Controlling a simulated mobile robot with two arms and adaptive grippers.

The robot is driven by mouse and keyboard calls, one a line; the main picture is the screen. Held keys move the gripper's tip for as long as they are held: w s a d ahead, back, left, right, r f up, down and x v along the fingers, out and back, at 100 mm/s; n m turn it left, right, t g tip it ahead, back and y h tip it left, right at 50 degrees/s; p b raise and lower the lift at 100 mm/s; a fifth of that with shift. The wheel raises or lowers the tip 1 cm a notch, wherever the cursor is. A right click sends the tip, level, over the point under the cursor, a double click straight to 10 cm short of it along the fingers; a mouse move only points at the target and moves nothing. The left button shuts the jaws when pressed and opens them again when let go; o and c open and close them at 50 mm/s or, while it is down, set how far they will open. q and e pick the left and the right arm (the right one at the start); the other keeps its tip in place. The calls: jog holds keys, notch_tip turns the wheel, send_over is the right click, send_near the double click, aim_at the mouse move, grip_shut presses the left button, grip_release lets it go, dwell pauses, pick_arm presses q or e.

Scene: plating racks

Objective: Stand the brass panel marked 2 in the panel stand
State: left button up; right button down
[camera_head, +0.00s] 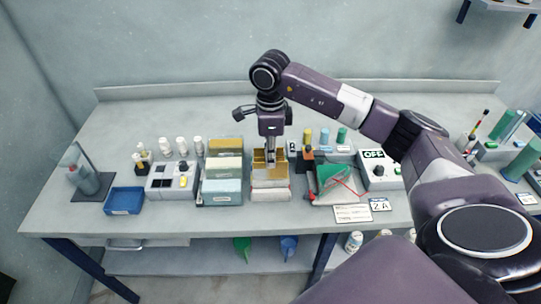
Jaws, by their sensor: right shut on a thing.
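My right gripper (271,160) points straight down over the middle of the bench. It is shut on a brass-coloured piece, which I take to be a brass panel (271,177). The fingertips are small here, and I cannot read any mark on the panel. The piece is at a pale block-like holder (270,195) with brass-coloured parts; I cannot tell whether it is seated in it or just above it. Left of it stands a grey rack (222,199) with a yellow-brown and pale upright pieces. I cannot tell for certain which holder is the panel stand. My left gripper is not in view.
A blue tray (125,201) and a grey switch box (172,181) stand to the left. A green-and-red item (335,184), a box with an OFF sign (374,154) and label cards (352,213) lie to the right. The bench's back strip is clear.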

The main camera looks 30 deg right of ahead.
aim_at(270, 172)
jog(key=shift+f+b, duration=2.5)
jog(key=shift+f, duration=0.7)
jog(key=c, duration=1.9)
grip_release()
notch_tip(270, 172, up, 12)
jog(key=shift+r, duration=0.1)
